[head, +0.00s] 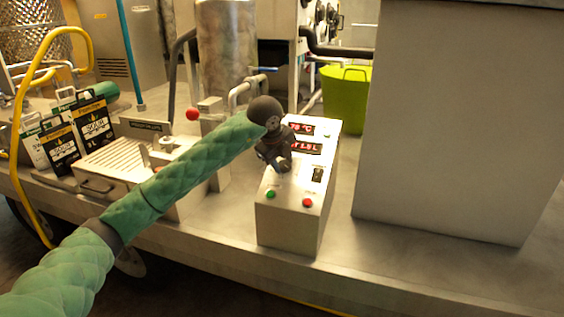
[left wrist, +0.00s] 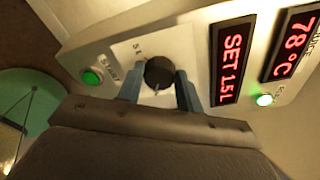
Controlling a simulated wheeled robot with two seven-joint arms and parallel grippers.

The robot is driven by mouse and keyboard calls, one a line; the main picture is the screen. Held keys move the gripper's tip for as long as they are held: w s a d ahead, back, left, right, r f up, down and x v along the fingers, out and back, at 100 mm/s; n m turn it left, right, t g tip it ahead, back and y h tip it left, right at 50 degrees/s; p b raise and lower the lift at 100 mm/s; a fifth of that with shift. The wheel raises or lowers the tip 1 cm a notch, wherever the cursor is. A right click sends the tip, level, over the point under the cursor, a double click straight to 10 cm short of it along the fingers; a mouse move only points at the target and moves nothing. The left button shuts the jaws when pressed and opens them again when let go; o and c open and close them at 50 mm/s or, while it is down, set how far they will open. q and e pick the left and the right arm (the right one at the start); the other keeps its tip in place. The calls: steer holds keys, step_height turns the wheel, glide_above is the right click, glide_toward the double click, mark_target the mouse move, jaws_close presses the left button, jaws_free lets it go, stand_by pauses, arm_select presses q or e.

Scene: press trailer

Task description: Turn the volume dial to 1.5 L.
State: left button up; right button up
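The volume dial (left wrist: 159,72) is a round black knob on the pale control box (head: 290,225); in the head view my gripper hides it. The red display beside it reads SET 1.5 L in the left wrist view (left wrist: 232,62) and also shows 1.5 L in the head view (head: 308,148). My left gripper (head: 281,167) is at the box's top panel. In the left wrist view its two blue-grey fingers (left wrist: 160,86) stand on either side of the dial, with a narrow gap seeming to show at each side. My right gripper is not in view.
A second display (head: 301,128) reads 78 °C. A green button (head: 271,194), a red button (head: 307,202) and a black switch (head: 318,174) are on the same box. A tall grey cabinet (head: 450,120) stands to the right; a green bucket (head: 346,98) is behind.

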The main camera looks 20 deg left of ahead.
arm_select(q)
steer(key=o, duration=0.4)
steer(key=shift+s+r, duration=0.1)
steer(key=shift+r, duration=0.2)
steer(key=v, duration=0.7)
steer(key=shift+r+b, duration=0.1)
steer(key=shift+b, duration=0.3)
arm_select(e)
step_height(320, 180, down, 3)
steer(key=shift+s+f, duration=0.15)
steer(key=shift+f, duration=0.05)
arm_select(q)
steer(key=shift+a, duration=0.1)
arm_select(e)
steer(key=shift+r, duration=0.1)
